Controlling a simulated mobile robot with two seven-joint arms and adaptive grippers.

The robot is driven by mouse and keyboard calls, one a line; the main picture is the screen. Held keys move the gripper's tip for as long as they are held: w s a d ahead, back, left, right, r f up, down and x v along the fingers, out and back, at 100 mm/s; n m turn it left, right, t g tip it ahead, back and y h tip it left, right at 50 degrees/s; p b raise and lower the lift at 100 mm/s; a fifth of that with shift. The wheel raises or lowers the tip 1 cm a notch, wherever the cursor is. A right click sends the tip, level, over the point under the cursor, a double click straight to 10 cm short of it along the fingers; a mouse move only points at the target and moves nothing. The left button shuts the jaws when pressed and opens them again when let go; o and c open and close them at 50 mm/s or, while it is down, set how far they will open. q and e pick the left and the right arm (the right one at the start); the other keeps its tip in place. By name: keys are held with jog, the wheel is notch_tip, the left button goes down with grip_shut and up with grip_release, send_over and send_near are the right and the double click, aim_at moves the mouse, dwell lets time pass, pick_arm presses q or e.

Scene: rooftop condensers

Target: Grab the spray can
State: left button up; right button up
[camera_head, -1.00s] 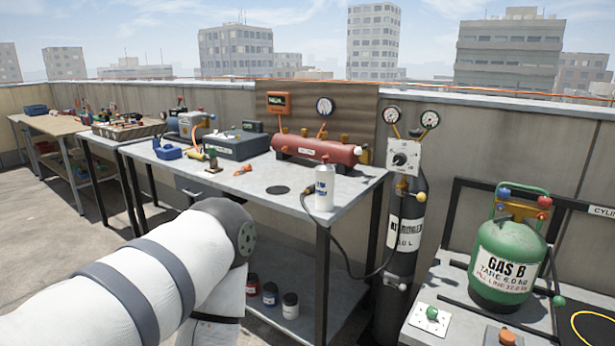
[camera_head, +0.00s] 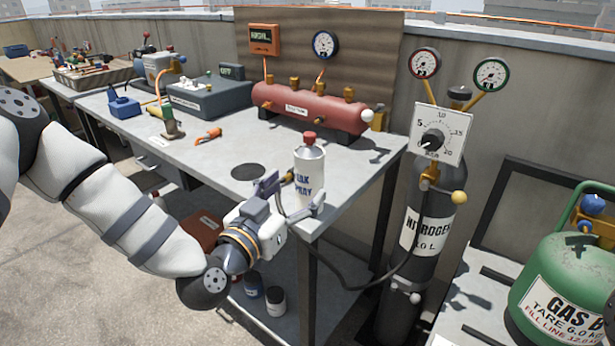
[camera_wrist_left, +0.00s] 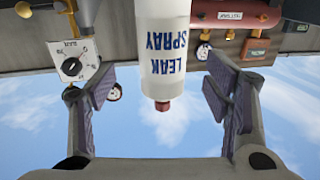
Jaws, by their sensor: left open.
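The spray can (camera_head: 310,163) is white with a red cap and blue "LEAK SPRAY" lettering. It stands upright near the front right corner of the workbench (camera_head: 215,155). My left gripper (camera_head: 297,192) is open at the can's lower front, with one finger to each side. In the left wrist view the picture is upside down. There the can (camera_wrist_left: 163,45) lies centred between the two spread finger pads (camera_wrist_left: 160,92), with visible gaps on both sides. My right gripper is not in view.
A red cylinder manifold (camera_head: 310,108) lies behind the can. A black nitrogen cylinder (camera_head: 428,220) with a hose stands right of the bench. A green gas bottle (camera_head: 565,290) is at the far right. An orange-handled tool (camera_head: 208,136) and a dark disc (camera_head: 248,172) lie left of the can.

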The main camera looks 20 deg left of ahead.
aim_at(302, 180)
pick_arm(q)
jog(key=w, duration=0.4)
jog(key=w+d, duration=0.1)
jog(key=w, duration=0.1)
jog(key=shift+w, duration=0.4)
jog(key=c, duration=1.5)
jog(key=shift+r, duration=0.1)
jog(key=shift+c, duration=0.3)
